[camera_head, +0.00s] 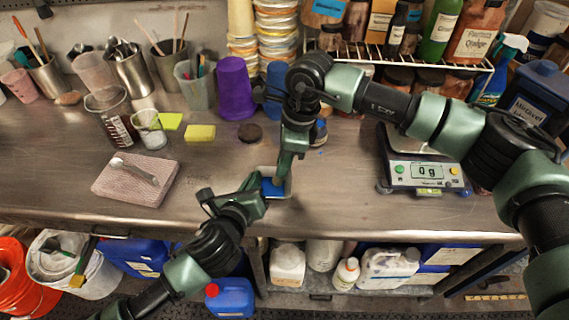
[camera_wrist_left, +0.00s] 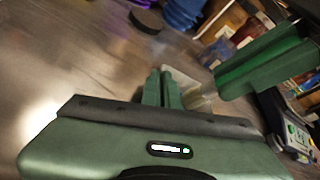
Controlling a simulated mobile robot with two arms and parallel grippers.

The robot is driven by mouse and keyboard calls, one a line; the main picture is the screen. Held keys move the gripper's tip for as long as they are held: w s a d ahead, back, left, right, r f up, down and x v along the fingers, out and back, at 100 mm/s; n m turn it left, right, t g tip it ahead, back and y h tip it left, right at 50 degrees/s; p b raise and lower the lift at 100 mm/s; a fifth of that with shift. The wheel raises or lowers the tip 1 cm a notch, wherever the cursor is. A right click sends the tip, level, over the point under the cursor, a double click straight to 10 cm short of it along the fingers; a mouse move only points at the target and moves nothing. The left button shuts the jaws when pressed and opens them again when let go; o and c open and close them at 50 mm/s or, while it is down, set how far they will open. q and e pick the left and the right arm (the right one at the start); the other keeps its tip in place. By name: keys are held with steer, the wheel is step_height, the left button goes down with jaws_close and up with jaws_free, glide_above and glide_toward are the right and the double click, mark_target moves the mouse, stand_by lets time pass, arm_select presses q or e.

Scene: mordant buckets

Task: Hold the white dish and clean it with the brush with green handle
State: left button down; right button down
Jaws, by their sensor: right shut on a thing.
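The white dish (camera_head: 273,170) is at the front middle of the metal table, with something blue showing at it. My right gripper (camera_head: 286,180) points down at the dish's right side and is shut on it. My left gripper (camera_head: 261,193) is at the dish's left side. In the left wrist view, the left gripper's fingers (camera_wrist_left: 161,90) look close together beside the pale dish (camera_wrist_left: 190,88); whether they grip its edge is unclear. A brush with a green handle and yellow bristles (camera_head: 78,277) hangs at the white bucket (camera_head: 90,284), lower left.
A folded pink cloth (camera_head: 136,180) with a spoon lies left on the table. A yellow sponge (camera_head: 200,132) and a purple cup (camera_head: 234,88) stand farther back. A scale (camera_head: 425,172) reading 0 g is at the right. The table between cloth and dish is clear.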

step_height(320, 180, up, 7)
steer(key=s+a, duration=0.1)
steer(key=shift+a, duration=0.15)
stand_by(0.7)
arm_select(q)
steer(key=c, duration=1.6)
jaws_free()
steer(key=shift+s, duration=0.1)
steer(key=v, duration=1.2)
